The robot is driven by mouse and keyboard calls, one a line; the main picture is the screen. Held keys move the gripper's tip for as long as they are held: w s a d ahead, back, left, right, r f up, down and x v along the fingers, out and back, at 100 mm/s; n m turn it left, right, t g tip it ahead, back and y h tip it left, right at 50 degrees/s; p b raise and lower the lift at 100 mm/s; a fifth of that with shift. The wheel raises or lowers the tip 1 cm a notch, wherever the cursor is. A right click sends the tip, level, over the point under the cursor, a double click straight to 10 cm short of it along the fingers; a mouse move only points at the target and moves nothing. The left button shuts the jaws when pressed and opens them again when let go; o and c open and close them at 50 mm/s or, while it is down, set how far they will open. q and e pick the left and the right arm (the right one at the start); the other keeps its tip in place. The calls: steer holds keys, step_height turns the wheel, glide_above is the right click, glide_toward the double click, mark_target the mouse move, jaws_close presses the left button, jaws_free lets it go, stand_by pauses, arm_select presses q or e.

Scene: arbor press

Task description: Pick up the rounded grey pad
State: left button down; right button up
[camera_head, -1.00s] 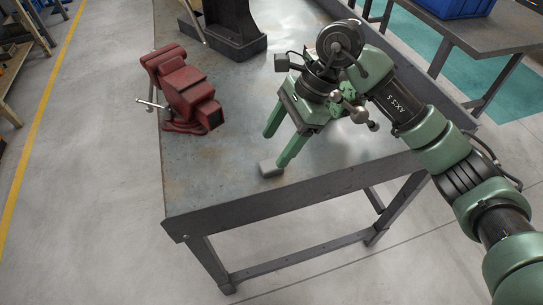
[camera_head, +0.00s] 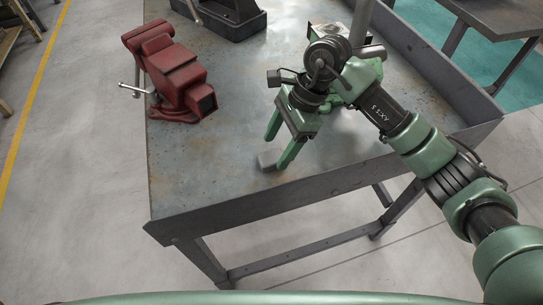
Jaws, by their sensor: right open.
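The rounded grey pad (camera_head: 266,160) is a small grey block on the worktable near its front edge. My right gripper (camera_head: 276,154) is over the table with its two green fingers spread and pointing down. One fingertip is just right of the pad and the other is behind it in the picture. The pad looks very close to the fingers, but I cannot tell whether they touch it. Nothing shows held between the fingers. My left gripper is out of view.
The grey metal worktable (camera_head: 205,160) has a raised front lip. A red vise (camera_head: 172,75) stands at its left edge. The table surface left of the pad is clear.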

mark_target(272, 157)
steer(key=shift+x, duration=1.6)
steer(key=shift+w, duration=0.1)
steer(key=c, duration=1.4)
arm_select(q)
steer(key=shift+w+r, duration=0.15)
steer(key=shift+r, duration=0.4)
arm_select(e)
steer(key=shift+r, duration=0.15)
